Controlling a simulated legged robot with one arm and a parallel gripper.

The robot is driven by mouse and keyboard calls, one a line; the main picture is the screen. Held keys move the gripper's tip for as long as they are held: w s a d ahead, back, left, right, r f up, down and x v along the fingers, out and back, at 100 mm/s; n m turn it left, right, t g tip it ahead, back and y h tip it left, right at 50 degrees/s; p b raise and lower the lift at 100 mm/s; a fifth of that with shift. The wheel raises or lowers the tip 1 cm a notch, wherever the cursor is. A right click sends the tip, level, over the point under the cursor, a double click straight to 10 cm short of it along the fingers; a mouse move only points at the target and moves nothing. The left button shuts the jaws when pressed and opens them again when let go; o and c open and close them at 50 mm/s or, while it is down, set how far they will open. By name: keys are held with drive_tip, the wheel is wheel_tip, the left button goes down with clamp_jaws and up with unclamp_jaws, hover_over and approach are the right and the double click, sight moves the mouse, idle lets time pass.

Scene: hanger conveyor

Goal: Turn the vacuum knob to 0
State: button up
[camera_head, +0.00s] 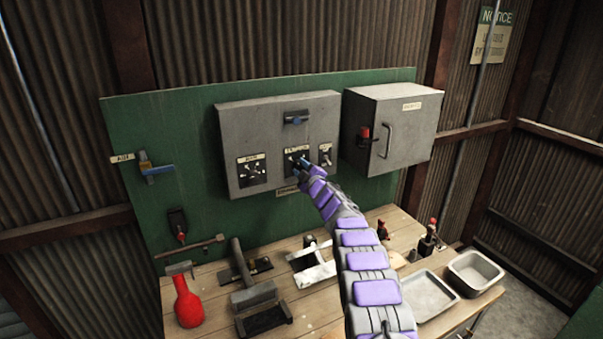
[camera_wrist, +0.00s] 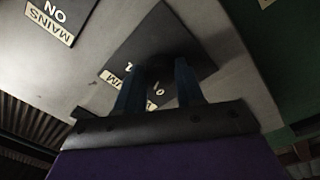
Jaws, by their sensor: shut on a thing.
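The grey control panel (camera_head: 232,120) hangs on a green board. Its middle dial plate (camera_head: 289,162) has a small label above it. In the wrist view this dark plate (camera_wrist: 160,35) is close and tilted, with a label partly hidden that ends in "UM". My gripper (camera_head: 300,163) reaches the middle dial and is shut on the vacuum knob; its two blue fingers (camera_wrist: 158,78) stand against the plate. The knob itself is hidden by the fingers, so its exact setting cannot be read. One "0" mark shows between the fingers.
Another dial plate (camera_head: 252,171) is to the left and a smaller switch plate (camera_head: 325,154) to the right. A blue handle (camera_head: 296,117) sits above. A grey box (camera_head: 388,130) with a red switch is at right. The workbench (camera_head: 213,275) below holds tools and trays.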

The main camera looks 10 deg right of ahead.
drive_tip(key=shift+f+n+b, duration=0.15)
drive_tip(key=shift+n+b, duration=0.35)
drive_tip(key=shift+n, duration=1.8)
drive_tip(key=o, duration=1)
drive_tip(key=shift+w, duration=0.15)
drive_tip(key=shift+o, duration=0.2)
